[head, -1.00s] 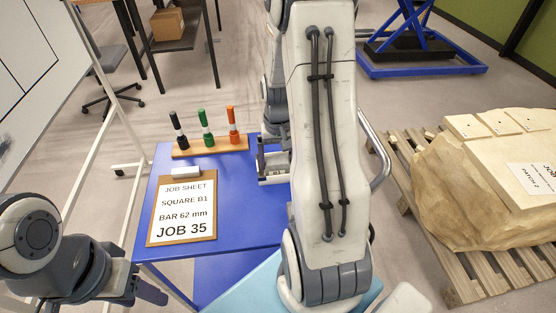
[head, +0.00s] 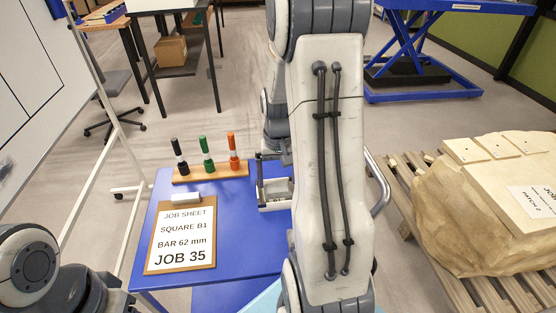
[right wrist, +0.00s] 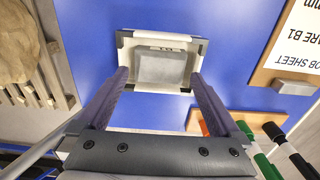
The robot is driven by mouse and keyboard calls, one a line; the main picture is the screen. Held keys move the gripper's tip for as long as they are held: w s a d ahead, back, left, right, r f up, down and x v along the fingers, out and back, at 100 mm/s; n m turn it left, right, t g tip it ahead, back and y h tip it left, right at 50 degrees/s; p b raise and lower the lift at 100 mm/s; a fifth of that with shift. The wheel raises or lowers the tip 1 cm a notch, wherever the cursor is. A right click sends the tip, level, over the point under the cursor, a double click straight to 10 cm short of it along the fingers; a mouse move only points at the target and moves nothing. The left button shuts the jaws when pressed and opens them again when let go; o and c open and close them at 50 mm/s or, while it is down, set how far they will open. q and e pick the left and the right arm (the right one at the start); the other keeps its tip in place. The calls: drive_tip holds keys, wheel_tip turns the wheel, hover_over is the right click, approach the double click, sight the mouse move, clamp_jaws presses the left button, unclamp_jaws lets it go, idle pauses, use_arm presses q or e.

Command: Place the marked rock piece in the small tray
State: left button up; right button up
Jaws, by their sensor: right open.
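The small tray (head: 276,205), pale with grey corners, stands on the blue table, partly hidden by my right arm in the head view. Nothing shows clearly gripped.
A clipboard (head: 181,232) reading JOB 35 lies on the blue table (head: 235,258). Black, green and orange markers stand in a wooden holder (head: 210,174) behind it. A large pale rock (head: 470,220) with flat squares on top rests on a pallet (head: 465,290) to the right.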

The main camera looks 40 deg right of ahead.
sight(278, 187)
wheel_tip(278, 187, up, 8)
drive_tip(key=a+r+n, duration=0.1)
drive_tip(key=a+n, duration=0.2)
drive_tip(key=a, duration=0.6)
drive_tip(key=s+a+r+n, duration=0.1)
drive_tip(key=s+a+n, duration=0.25)
drive_tip(key=a, duration=0.75)
drive_tip(key=s+a+n+y, duration=0.1)
drive_tip(key=s+a+n, duration=0.6)
drive_tip(key=s+a, duration=0.4)
drive_tip(key=shift+s+f, duration=0.2)
drive_tip(key=shift+s, duration=0.7)
wheel_tip(278, 187, up, 3)
drive_tip(key=p, duration=0.3)
drive_tip(key=shift+f, duration=0.2)
